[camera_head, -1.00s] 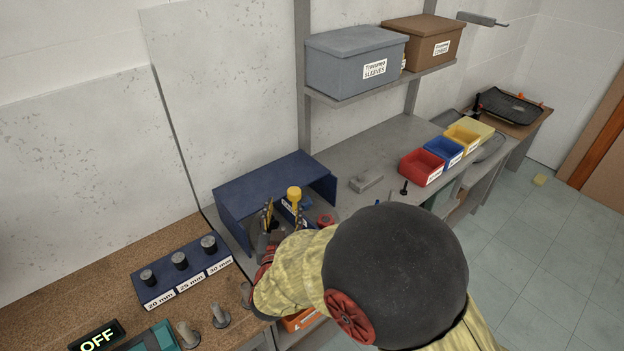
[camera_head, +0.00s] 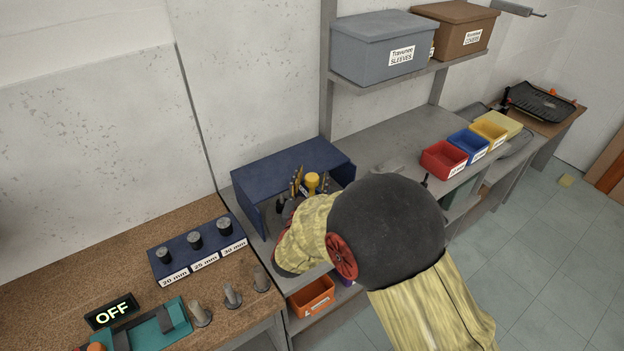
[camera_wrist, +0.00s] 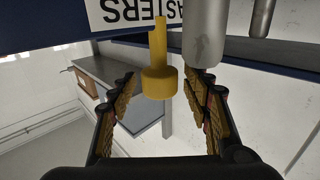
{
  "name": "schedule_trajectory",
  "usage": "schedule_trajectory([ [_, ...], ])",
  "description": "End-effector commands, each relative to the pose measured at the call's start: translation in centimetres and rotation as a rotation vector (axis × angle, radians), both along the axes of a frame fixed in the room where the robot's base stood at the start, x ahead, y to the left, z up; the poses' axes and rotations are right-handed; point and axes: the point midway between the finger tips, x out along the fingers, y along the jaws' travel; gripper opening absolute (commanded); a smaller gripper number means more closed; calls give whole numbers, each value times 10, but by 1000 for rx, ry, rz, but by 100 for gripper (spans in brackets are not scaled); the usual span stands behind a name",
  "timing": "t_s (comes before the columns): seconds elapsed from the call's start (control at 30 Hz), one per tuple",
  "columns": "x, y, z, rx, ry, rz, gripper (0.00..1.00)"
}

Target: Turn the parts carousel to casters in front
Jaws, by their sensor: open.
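The parts carousel stands under the dark blue hood (camera_head: 285,168), mostly hidden by my arm in the head view. Its yellow knob (camera_head: 312,180) shows between my fingers. My gripper (camera_head: 311,184) is open, with one finger on each side of the knob. In the wrist view, the yellow knob (camera_wrist: 158,82) is between the spread fingers of my gripper (camera_wrist: 162,92), with gaps on both sides. A white label (camera_wrist: 135,14) with cut-off lettering, "ASTERS" at its right, is at the top. A grey cylinder (camera_wrist: 205,35) stands close to the right finger.
A block with posts (camera_head: 195,250) marked 20, 25 and 30 mm and an OFF display (camera_head: 112,311) are on the left bench. Red (camera_head: 443,160), blue (camera_head: 468,146) and yellow (camera_head: 489,135) bins stand at right. An orange bin (camera_head: 311,297) is below.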

Motion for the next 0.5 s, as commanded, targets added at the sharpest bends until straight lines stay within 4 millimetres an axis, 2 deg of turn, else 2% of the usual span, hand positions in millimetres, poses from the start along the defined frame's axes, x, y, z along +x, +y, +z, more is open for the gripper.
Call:
schedule_trajectory([
  [0.17,0,0,0,0,0,0,49],
  [0.5,0,0,0,0,0,1,30],
])
